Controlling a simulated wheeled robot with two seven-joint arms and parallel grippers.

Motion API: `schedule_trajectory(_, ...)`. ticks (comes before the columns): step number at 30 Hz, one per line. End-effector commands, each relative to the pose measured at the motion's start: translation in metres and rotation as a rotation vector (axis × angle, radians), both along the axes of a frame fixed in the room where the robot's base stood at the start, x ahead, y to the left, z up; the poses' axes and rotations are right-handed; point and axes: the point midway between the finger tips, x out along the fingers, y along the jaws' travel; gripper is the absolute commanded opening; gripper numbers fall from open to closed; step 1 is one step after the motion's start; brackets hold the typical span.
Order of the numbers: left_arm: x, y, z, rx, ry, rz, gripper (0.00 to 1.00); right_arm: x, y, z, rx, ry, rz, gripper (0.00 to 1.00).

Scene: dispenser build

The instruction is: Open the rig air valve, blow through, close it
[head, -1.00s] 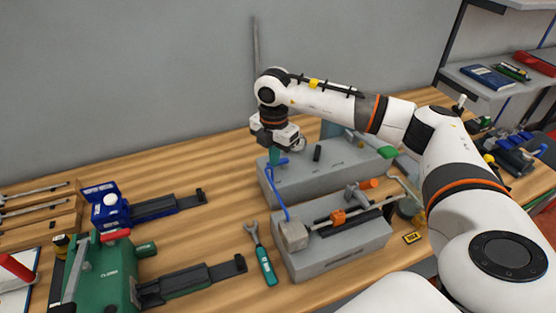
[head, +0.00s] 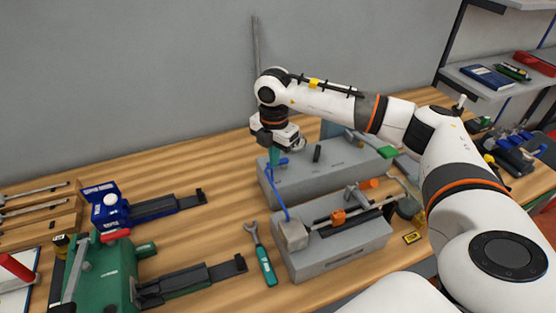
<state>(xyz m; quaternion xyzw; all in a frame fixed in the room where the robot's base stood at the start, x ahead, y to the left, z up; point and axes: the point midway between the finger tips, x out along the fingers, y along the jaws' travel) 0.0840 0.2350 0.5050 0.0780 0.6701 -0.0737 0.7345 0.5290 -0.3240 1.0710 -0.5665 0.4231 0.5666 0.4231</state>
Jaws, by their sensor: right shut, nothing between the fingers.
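The test rig (head: 350,243) is a grey block in the middle of the bench, with a second grey block (head: 345,168) behind it. A blue air line (head: 278,195) runs from a small grey box (head: 292,234) up to a blue valve handle (head: 278,163) at the back block's left end. My right gripper (head: 274,156) points down at the blue handle with its fingers shut. Its fingertips are at or just above the handle; I cannot tell whether they touch. My left gripper is out of view.
A green-handled wrench (head: 262,256) lies left of the front block. A green machine (head: 103,272) and a blue vise (head: 108,207) stand at the left. An orange clamp (head: 338,216) sits on the front block.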

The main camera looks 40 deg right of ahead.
Motion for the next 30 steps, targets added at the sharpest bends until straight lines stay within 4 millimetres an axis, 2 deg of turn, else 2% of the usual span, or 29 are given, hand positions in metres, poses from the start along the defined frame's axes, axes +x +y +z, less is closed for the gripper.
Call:
schedule_trajectory(8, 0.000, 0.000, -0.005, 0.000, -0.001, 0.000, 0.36, 0.000, 0.000, -0.006, 0.000, 0.000, 0.000, 0.00)
schedule_trajectory(30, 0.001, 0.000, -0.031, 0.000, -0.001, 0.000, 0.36, 0.000, 0.000, -0.043, 0.000, 0.000, 0.000, 0.00)
